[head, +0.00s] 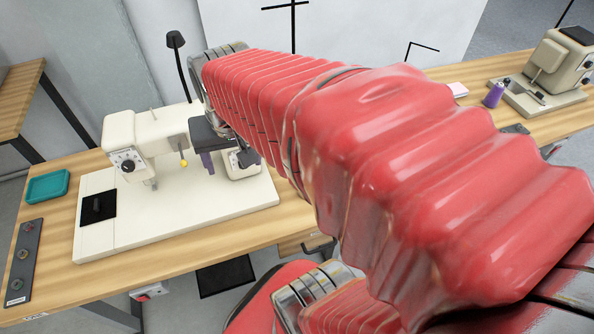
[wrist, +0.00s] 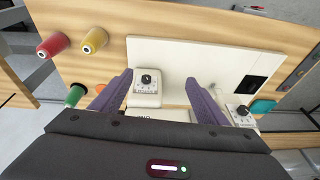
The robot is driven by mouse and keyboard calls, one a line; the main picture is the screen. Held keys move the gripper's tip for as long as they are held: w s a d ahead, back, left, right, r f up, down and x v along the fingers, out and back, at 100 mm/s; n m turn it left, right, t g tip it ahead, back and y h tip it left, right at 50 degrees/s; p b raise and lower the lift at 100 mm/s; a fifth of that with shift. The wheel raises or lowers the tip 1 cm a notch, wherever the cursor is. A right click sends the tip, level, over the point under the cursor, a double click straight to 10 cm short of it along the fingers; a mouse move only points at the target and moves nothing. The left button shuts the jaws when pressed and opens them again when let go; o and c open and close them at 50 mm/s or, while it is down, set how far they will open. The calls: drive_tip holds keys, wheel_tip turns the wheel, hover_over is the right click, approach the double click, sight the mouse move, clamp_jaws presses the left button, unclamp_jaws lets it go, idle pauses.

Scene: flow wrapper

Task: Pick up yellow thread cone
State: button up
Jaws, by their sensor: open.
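The yellow thread cone (wrist: 94,40) is in the wrist view, at the upper left on the wooden table, just left of the white machine base. I cannot find it in the head view, where my red arm covers much of the table. My gripper (wrist: 160,78) is open, with two purple fingers apart and nothing held between them. In the head view my gripper (head: 231,164) is over the right part of the white sewing machine. The cone lies outside the fingers, to their upper left in the wrist view.
A red cone (wrist: 53,45) stands beside the yellow one; a green cone (wrist: 75,96) is lower left. The sewing machine (head: 130,130) stands under my gripper. A teal tray (head: 47,186) lies at the left. A purple cone (head: 494,95) stands far right by another machine.

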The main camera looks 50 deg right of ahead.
drive_tip(key=s+d+f+m+g, duration=0.1)
drive_tip(key=s+d+f+m, duration=0.1)
drive_tip(key=d, duration=0.4)
drive_tip(key=s+d+f+m+g, duration=0.1)
drive_tip(key=s+d+f+m, duration=0.1)
drive_tip(key=d+f+m, duration=0.2)
drive_tip(key=s+d+f+m+g+y, duration=0.1)
drive_tip(key=s+d+f+m, duration=0.1)
drive_tip(key=d, duration=0.6)
wheel_tip(320, 180, down, 2)
drive_tip(key=shift+s+d+f+m, duration=0.15)
drive_tip(key=shift+d+f+m, duration=0.05)
drive_tip(key=shift+m, duration=0.6)
wheel_tip(320, 180, down, 8)
drive_tip(key=shift+f, duration=0.25)
drive_tip(key=shift+f, duration=0.15)
drive_tip(key=shift+f, duration=2.5)
